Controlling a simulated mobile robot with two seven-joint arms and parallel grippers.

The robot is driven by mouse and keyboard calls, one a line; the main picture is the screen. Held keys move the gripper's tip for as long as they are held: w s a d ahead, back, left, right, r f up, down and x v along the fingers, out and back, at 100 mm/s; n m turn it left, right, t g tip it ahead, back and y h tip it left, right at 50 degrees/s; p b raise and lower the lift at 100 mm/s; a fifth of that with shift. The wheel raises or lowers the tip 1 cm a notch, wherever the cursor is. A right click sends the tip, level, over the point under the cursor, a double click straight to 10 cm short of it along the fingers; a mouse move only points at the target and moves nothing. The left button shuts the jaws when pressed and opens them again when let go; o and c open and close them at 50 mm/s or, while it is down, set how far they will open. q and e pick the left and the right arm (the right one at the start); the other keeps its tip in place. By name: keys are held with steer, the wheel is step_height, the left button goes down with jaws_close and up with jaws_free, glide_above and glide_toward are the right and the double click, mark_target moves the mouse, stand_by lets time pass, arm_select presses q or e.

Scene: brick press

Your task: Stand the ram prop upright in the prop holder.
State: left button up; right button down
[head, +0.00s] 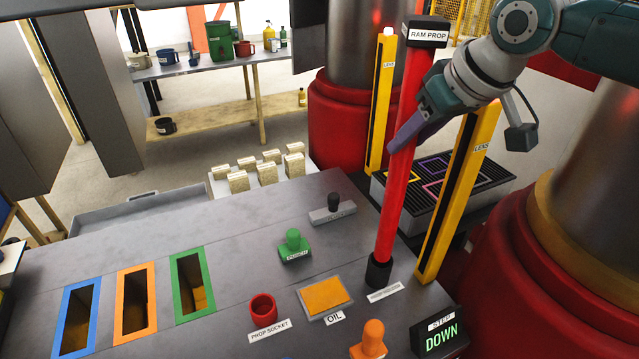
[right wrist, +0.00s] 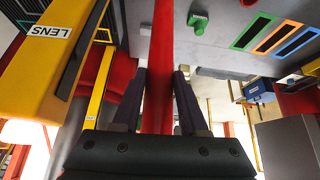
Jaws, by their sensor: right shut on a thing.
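The ram prop (head: 392,205) is a long red pole with a black cap marked RAM PROP. It stands close to upright, leaning a little in the head view. Its lower end meets a black collar (head: 378,271) at the console's right side, behind a small label that seems to read PROP HOLDER. I cannot tell whether the foot is fully seated. My right gripper (head: 403,137) is shut on the pole below the cap. In the right wrist view the red pole (right wrist: 161,50) runs between both fingers. My left gripper is not in view.
Yellow LENS posts (head: 460,190) (head: 380,105) stand on both sides of the prop. A red prop socket (head: 263,308), an oil pad (head: 325,296), an orange knob (head: 369,338) and a STEP DOWN display (head: 439,335) are nearby. A green knob (head: 293,243) stands further left.

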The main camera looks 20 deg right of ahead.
mark_target(407, 175)
steer(key=shift+w, duration=0.1)
steer(key=shift+f+b, duration=0.75)
steer(key=shift+f, duration=0.2)
steer(key=shift+f+b, duration=1.25)
steer(key=shift+f, duration=0.45)
steer(key=shift+f+b, duration=0.8)
steer(key=shift+f, duration=0.25)
